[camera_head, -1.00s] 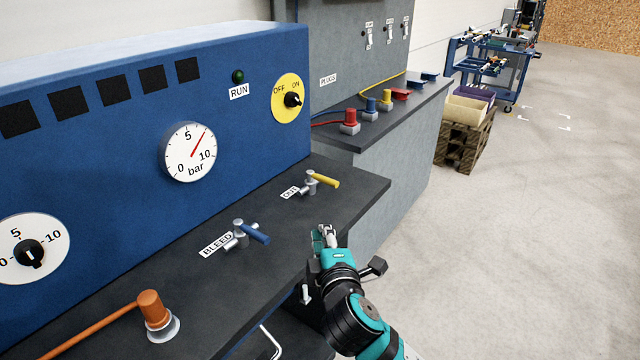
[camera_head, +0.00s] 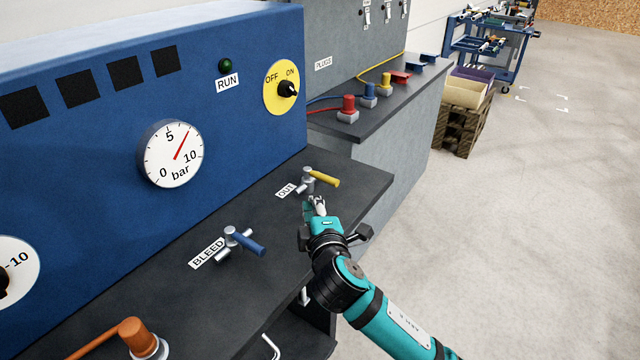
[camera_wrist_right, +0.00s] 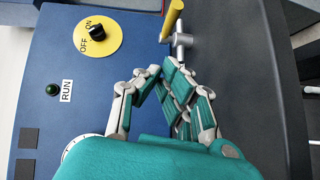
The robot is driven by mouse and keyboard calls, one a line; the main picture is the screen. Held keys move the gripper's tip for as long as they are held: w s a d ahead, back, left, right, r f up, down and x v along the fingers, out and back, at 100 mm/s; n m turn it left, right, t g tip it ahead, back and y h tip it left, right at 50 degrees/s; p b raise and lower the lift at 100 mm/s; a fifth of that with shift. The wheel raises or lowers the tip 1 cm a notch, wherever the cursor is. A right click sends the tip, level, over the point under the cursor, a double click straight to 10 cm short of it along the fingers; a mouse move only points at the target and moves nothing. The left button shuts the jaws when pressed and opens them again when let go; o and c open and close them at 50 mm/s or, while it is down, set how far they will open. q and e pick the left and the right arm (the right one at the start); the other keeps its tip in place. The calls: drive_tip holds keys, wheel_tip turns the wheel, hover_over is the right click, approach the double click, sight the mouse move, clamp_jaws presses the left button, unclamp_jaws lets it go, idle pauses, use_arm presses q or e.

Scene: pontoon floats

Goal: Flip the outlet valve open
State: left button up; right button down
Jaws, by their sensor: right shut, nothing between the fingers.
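The outlet valve (camera_head: 309,180), with a yellow lever (camera_head: 324,179) and the label OUT (camera_head: 286,190), stands on the dark bench top. Its lever points right, crosswise to the pipe stub. My right gripper (camera_head: 314,203) is shut and empty, just in front of the valve on the near side, and looks apart from it. In the right wrist view the yellow lever (camera_wrist_right: 172,20) and the grey valve body (camera_wrist_right: 181,46) show beyond the fingertips (camera_wrist_right: 160,72). My left gripper is not in view.
The bleed valve (camera_head: 230,236) with a blue lever stands nearer on the bench top (camera_head: 180,290). Plugs (camera_head: 348,108) stand behind.

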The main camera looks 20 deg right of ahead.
approach(316, 175)
drive_tip(key=w+a, duration=0.2)
drive_tip(key=shift+a+r+p, duration=0.2)
drive_tip(key=shift+a+p, duration=0.05)
drive_tip(key=shift+p, duration=0.1)
drive_tip(key=shift+w+d+f+p, duration=0.2)
drive_tip(key=shift+w+d, duration=0.4)
drive_tip(key=shift+w+d+f+p, duration=0.2)
drive_tip(key=shift+w+d, duration=0.4)
drive_tip(key=shift+d, duration=0.05)
drive_tip(key=shift+w+d+f, duration=0.1)
drive_tip(key=shift+w+d, duration=0.05)
drive_tip(key=shift+d, duration=0.2)
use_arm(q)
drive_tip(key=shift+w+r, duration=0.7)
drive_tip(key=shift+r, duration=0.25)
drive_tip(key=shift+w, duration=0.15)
